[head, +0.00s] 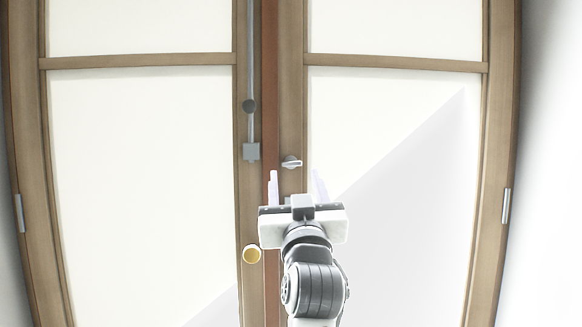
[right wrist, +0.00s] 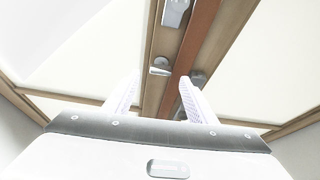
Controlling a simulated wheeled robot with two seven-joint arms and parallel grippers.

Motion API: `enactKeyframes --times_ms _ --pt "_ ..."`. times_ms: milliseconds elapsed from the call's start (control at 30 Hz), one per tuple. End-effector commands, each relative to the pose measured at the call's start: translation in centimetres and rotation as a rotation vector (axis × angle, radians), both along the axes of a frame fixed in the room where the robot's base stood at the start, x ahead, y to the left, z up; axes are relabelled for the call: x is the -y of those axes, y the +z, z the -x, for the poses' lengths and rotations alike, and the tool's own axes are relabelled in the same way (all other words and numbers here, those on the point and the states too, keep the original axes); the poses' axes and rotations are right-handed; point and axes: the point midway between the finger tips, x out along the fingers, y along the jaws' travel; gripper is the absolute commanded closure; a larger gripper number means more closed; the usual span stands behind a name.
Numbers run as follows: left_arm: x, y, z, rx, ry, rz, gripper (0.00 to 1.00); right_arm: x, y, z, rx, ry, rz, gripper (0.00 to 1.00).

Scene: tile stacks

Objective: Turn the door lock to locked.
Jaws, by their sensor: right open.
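The door lock (head: 291,162) is a small silver thumb-turn on the inner wooden stile of the right-hand door. Its tab lies roughly level and points right in the head view. In the right wrist view, the lock (right wrist: 160,66) appears beyond the fingertips, roughly between them, with its tab pointing left. My right gripper (head: 296,186) is open and empty, with its pale fingers reaching up just below the lock in the head view. It also shows in the right wrist view (right wrist: 159,84). I cannot tell whether the fingers touch the lock. My left gripper is not in view.
A grey metal plate (right wrist: 174,12) is on the same stile, mostly hidden by my gripper in the head view. A vertical rod (head: 250,75) with a square block (head: 251,152) runs down the left-hand door. A round gold knob (head: 251,254) is lower on that door.

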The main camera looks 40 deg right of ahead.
Motion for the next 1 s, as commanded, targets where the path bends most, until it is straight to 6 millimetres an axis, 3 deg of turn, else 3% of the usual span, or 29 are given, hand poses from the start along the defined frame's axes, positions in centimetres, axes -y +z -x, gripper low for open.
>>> enactKeyframes --times_ms 300,633,900,1000 --pt "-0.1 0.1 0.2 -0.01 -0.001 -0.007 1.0 2.4 1.7 -3.0 0.0 0.001 0.001 0.48" --pt "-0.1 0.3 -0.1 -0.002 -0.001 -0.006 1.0 2.6 1.7 -3.3 0.0 0.001 0.001 0.48" --pt "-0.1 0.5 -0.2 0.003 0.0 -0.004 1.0 2.6 1.7 -3.3 0.0 0.001 0.0 0.9" --pt "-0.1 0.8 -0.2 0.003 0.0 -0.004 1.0 2.6 1.8 -3.3 0.005 0.002 -0.008 0.9"
